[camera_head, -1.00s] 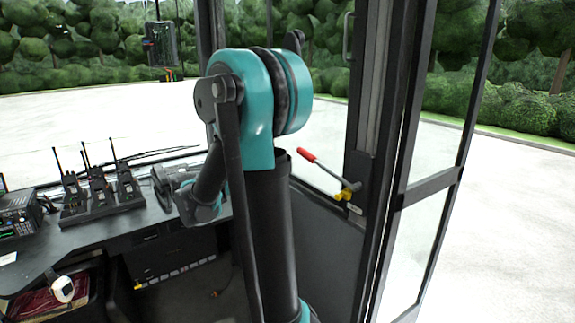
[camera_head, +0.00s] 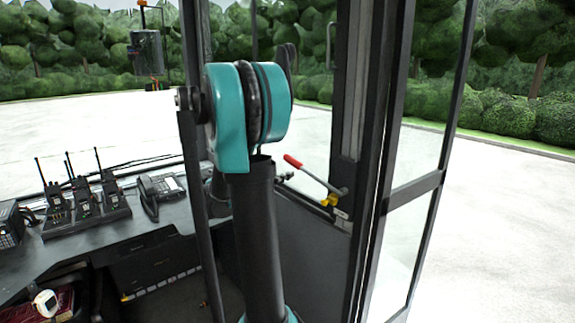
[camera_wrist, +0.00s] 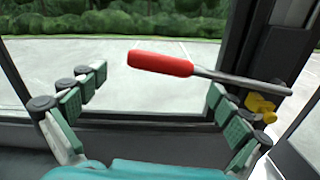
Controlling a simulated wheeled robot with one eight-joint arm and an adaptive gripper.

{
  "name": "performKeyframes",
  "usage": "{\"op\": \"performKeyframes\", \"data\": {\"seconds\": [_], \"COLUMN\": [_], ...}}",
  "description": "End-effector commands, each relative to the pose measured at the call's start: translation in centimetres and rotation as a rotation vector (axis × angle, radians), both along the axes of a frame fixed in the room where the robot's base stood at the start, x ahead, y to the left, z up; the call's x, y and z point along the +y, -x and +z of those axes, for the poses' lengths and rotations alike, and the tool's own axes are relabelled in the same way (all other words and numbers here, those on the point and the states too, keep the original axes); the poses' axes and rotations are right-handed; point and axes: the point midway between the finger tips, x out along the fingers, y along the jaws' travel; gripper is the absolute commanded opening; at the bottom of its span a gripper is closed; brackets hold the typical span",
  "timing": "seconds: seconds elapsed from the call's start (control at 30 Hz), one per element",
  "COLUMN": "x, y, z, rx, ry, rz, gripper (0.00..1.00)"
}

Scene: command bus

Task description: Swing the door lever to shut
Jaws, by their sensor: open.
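The door lever (camera_head: 313,174) has a red grip, a grey metal rod and a yellow base, and is mounted on the dark door post. In the head view it slants from the red grip at upper left down to the base. In the wrist view the lever (camera_wrist: 163,64) lies nearly level across the top of the picture, with its yellow base (camera_wrist: 259,105) at the right. My gripper (camera_wrist: 152,90) is open and empty, its green-padded fingers spread wide. The red grip shows beyond the fingers, apparently not touched. In the head view my arm mostly hides my gripper.
A desk (camera_head: 110,246) at the left holds several radios in a charger (camera_head: 88,220) and a phone (camera_head: 162,190). The glass door (camera_head: 412,235) stands to the right of the post. A window with a dark frame lies behind the lever.

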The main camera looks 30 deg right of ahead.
Motion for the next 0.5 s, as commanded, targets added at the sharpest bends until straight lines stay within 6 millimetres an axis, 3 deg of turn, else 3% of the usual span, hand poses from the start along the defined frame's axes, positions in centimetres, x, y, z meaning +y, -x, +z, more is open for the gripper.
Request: {"op": "performKeyframes", "data": {"seconds": [0.2,0.5], "x": [-2.8,-3.6], "y": [-0.2,-0.3], "z": [0.0,0.0], "rx": [0.0,0.0], "ry": [0.0,0.0], "rz": [-0.002,0.0], "gripper": [1.0,1.0]}}
